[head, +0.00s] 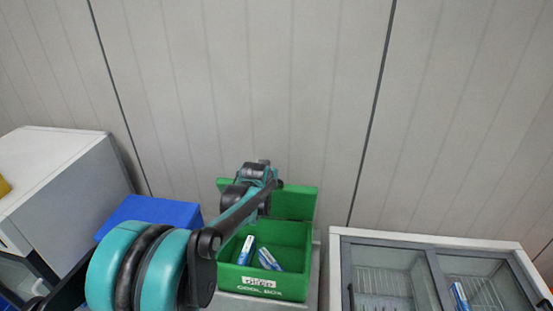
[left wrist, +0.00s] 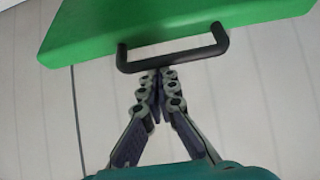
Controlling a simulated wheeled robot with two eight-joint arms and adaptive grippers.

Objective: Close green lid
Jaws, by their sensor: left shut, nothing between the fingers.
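The green cool box (head: 262,284) stands open on a grey surface in the head view. Its green lid (head: 294,204) is raised at the back, close to the wall. The left wrist view shows the lid (left wrist: 180,25) near, with its black handle (left wrist: 174,60) across the middle. My left gripper (left wrist: 157,75) is shut and empty, its fingertips at the handle's lower edge; I cannot tell if they touch it. In the head view my left arm covers part of the box and lid and hides the fingertips. My right gripper is not in view.
Two blue-and-white packs (head: 268,259) lie inside the box. A blue container (head: 150,210) and a white cabinet (head: 62,178) stand to the left. A glass-topped freezer (head: 432,243) stands to the right. The ribbed wall is close behind.

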